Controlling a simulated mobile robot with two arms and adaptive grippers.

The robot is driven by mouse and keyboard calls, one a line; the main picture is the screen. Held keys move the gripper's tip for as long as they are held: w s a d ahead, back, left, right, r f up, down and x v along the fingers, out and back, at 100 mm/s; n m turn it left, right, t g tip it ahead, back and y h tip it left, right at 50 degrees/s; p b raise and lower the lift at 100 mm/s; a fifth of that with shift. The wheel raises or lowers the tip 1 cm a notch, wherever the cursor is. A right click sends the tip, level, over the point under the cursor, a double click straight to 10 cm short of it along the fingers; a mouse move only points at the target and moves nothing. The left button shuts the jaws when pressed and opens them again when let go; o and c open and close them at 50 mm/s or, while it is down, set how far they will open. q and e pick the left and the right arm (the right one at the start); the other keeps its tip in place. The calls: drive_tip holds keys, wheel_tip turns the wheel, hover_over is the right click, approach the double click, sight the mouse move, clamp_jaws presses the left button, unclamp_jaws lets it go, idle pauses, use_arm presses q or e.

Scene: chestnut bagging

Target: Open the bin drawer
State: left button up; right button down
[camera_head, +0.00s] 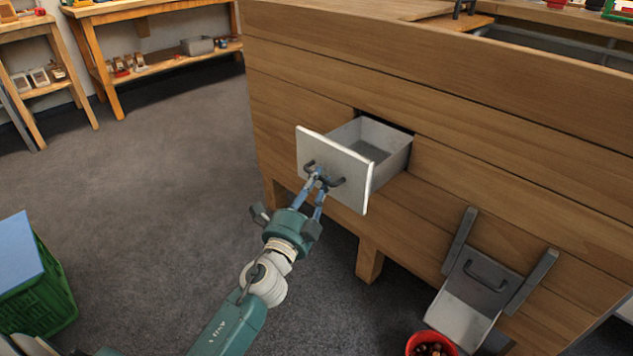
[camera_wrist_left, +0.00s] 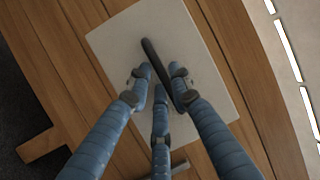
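The bin drawer (camera_head: 390,152) stands pulled out of the front of the wooden cabinet, with its grey inside visible and looking empty. Its white front panel (camera_head: 334,160) faces my left arm and carries a dark bar handle (camera_head: 338,182). My left gripper (camera_head: 318,178) is at this handle, with its blue fingers closed around it. In the left wrist view the dark handle (camera_wrist_left: 152,55) runs between the fingers (camera_wrist_left: 161,82), in front of the pale panel (camera_wrist_left: 115,40). My right gripper is in neither view.
The wooden cabinet (camera_head: 480,150) fills the right side. A grey metal chute (camera_head: 480,290) is on its front, with a red bucket of chestnuts (camera_head: 432,346) below. A green crate with a blue top (camera_head: 38,285) stands at left. Wooden shelves (camera_head: 150,60) stand at the back. The floor between is clear.

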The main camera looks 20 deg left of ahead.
use_arm(q)
drive_tip(key=shift+o, duration=0.8)
drive_tip(key=s+f, duration=0.2)
drive_tip(key=s, duration=0.9)
drive_tip(key=shift+s+d, duration=0.3)
drive_tip(key=shift+s, duration=0.1)
